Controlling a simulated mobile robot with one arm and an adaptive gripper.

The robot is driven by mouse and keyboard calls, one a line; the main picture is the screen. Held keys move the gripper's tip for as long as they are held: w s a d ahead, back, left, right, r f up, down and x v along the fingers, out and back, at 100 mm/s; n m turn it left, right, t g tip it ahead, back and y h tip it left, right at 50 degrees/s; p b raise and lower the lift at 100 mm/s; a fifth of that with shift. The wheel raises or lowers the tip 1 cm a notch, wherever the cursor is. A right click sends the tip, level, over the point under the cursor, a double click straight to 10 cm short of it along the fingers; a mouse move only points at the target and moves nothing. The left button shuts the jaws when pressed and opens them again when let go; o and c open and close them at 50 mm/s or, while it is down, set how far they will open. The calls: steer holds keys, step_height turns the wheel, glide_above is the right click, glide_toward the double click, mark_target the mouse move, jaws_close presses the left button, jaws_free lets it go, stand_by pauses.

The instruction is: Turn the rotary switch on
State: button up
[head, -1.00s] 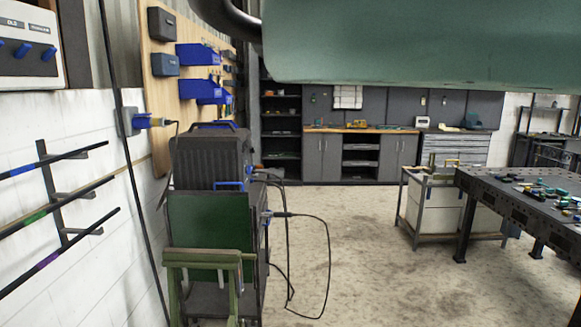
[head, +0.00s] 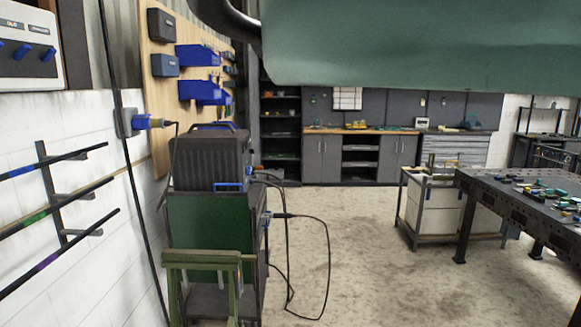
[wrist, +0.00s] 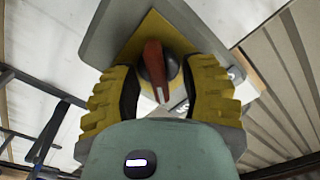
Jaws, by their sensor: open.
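The rotary switch (wrist: 154,70) shows in the wrist view. It has a red handle on a dark round base, mounted on a yellow plate (wrist: 150,28) on a grey box (wrist: 108,38). The handle points roughly up and down in the picture, leaning slightly. My gripper (wrist: 160,82) is open, with one yellow ridged finger on each side of the handle. Gaps show between handle and fingers, so it is not clamped. I cannot make out the switch or the gripper's fingers in the head view.
In the head view, a dark machine (head: 212,160) with hanging cables stands on a green cart by the left wall. A metal worktable (head: 530,200) is on the right. The middle floor (head: 350,255) is clear.

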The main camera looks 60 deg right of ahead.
step_height(320, 180, up, 10)
steer(key=shift+f, duration=0.1)
stand_by(0.4)
